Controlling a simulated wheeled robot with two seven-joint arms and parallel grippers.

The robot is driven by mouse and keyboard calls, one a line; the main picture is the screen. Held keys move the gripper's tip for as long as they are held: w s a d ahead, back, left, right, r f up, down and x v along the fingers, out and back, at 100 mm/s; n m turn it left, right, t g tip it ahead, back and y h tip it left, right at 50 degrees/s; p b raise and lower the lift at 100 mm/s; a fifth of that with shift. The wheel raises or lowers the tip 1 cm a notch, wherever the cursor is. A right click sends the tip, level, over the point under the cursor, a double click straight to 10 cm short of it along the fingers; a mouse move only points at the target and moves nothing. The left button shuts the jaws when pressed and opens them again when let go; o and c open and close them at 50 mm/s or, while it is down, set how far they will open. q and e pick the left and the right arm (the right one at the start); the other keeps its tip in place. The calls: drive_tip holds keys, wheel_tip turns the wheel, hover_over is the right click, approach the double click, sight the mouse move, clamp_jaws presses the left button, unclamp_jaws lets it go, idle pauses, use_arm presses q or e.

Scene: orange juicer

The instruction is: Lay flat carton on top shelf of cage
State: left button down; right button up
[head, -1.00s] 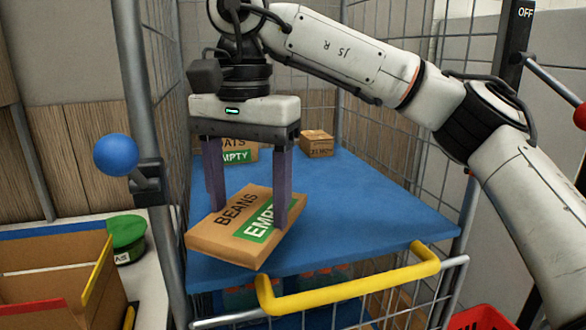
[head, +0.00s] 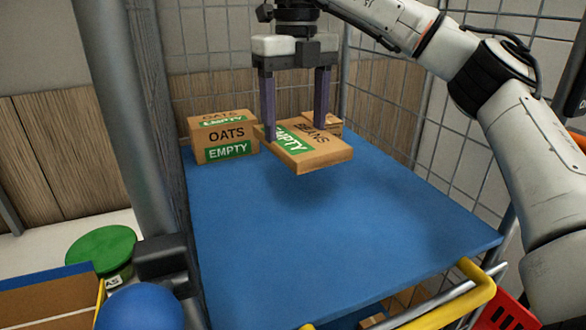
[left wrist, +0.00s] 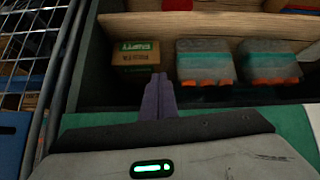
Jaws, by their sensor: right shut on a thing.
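The gripper points down and is shut on the carton, one finger on each side. The carton is slightly tilted and hangs over the blue top shelf (head: 270,240) of the cage, with a shadow below it. My left gripper (left wrist: 158,100) shows only in the left wrist view. Its two fingers are together with nothing visible between them, in front of a shelf holding a carton marked EMPTY (left wrist: 137,65).
An oats carton (head: 224,138) stands at the shelf's back left. A small carton (head: 325,123) sits behind the held one. Wire mesh (head: 470,130) and posts bound the cage. A yellow handle (head: 470,290) is at the front. The shelf's middle and front are clear.

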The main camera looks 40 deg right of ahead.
sight(297, 189)
drive_tip(key=shift+w+d+m, duration=0.15)
drive_tip(key=shift+d+m, duration=0.15)
drive_tip(key=shift+m, duration=0.2)
drive_tip(key=shift+d+f, duration=0.1)
drive_tip(key=shift+f, duration=4.8)
drive_tip(key=shift+f, duration=0.1)
drive_tip(key=o, duration=1.1)
drive_tip(key=shift+c, duration=0.2)
wheel_tip(297, 189, up, 12)
drive_tip(key=shift+r, duration=0.15)
